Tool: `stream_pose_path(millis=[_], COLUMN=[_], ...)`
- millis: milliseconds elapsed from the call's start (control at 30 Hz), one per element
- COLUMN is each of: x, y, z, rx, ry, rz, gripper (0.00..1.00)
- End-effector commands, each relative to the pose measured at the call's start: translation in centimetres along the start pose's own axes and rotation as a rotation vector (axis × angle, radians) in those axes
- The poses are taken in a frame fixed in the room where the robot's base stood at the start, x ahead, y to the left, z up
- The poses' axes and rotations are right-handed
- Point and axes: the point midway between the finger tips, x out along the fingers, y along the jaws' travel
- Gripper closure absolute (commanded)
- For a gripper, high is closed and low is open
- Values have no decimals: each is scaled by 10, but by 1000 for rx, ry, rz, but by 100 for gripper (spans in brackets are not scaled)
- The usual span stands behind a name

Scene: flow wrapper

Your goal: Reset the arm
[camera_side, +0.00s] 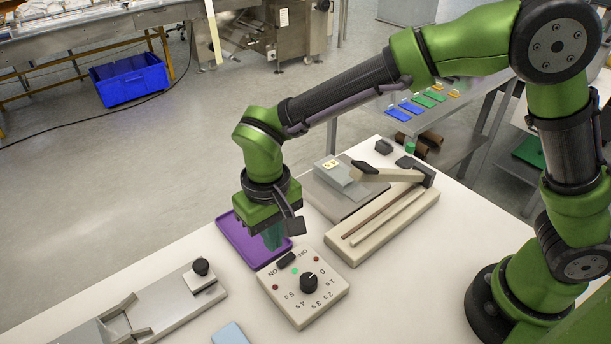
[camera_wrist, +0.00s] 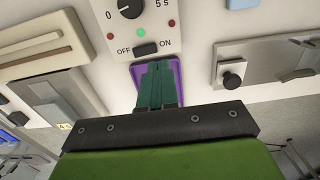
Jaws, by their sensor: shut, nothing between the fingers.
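My gripper (camera_side: 272,238) points down over the purple tray (camera_side: 233,238), just behind the control box in the side view. Its green fingers are together with nothing between them. In the wrist view the gripper (camera_wrist: 157,68) reaches over the purple tray (camera_wrist: 179,82), toward the control box. I cannot tell its exact height above the tray. The control box (camera_side: 318,308) has a black dial, an ON/OFF rocker switch and a green light between red ones. The box also shows at the top of the wrist view (camera_wrist: 108,36).
A beige sealer with a raised lever arm (camera_side: 345,250) stands right of my gripper, beside a grey plate (camera_side: 325,195). A metal fixture with a black knob (camera_side: 170,305) lies at front left. A light blue item (camera_side: 230,334) is at the front edge. A blue crate (camera_side: 132,82) stands on the floor.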

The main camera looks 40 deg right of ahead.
Motion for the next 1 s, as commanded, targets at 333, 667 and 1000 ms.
stream_pose_path(millis=[333, 667, 1000], x=[-40, -124, -147], y=[39, 157, 231], z=[-5, 30, 92], rx=[53, 200, 320], ry=[55, 275, 529], rz=[-68, -230, -285], gripper=[100, 100, 100])
